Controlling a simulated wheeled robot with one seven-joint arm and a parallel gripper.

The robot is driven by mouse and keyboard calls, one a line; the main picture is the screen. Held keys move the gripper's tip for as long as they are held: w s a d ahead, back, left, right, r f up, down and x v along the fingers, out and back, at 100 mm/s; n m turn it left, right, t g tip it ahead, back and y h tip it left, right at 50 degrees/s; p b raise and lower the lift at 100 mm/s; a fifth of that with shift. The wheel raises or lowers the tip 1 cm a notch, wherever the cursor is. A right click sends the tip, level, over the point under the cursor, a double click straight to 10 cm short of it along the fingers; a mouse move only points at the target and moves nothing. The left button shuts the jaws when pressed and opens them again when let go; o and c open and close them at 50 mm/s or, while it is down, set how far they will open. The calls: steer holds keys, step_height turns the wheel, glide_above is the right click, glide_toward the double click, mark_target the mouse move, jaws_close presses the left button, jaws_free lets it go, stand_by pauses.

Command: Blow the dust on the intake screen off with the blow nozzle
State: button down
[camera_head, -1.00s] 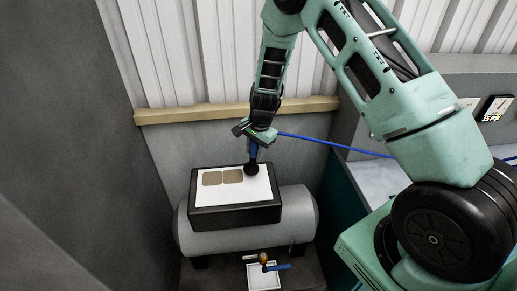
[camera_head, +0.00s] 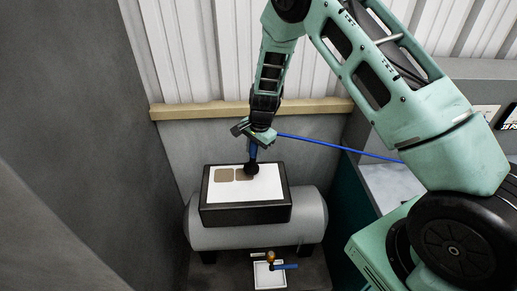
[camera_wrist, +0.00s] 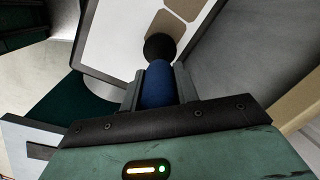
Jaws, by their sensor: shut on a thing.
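The intake screen (camera_head: 262,190) is a white panel in a dark frame on a grey tank. Two tan dust patches lie near its back edge: the left patch (camera_head: 224,175) shows whole, the right patch (camera_head: 241,174) is partly hidden behind the nozzle. In the wrist view the screen (camera_wrist: 115,35) lies beyond the nozzle. My gripper (camera_head: 255,138) is shut on the blue blow nozzle (camera_wrist: 158,88), above the screen. The nozzle's black round tip (camera_head: 251,169) points down by the right patch. I cannot tell whether it touches the screen.
A blue hose (camera_head: 340,147) runs right from the nozzle. A small white tray (camera_head: 263,281) with a blue-handled tool and an orange-brown knob sits below the tank (camera_head: 312,218). A wooden rail (camera_head: 190,112) and grey walls stand close behind and left.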

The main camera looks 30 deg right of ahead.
steer(key=shift+w+a, duration=1.9)
steer(key=shift+a, duration=2.7)
step_height(320, 180, up, 4)
steer(key=p, duration=0.3)
steer(key=shift+r, duration=0.2)
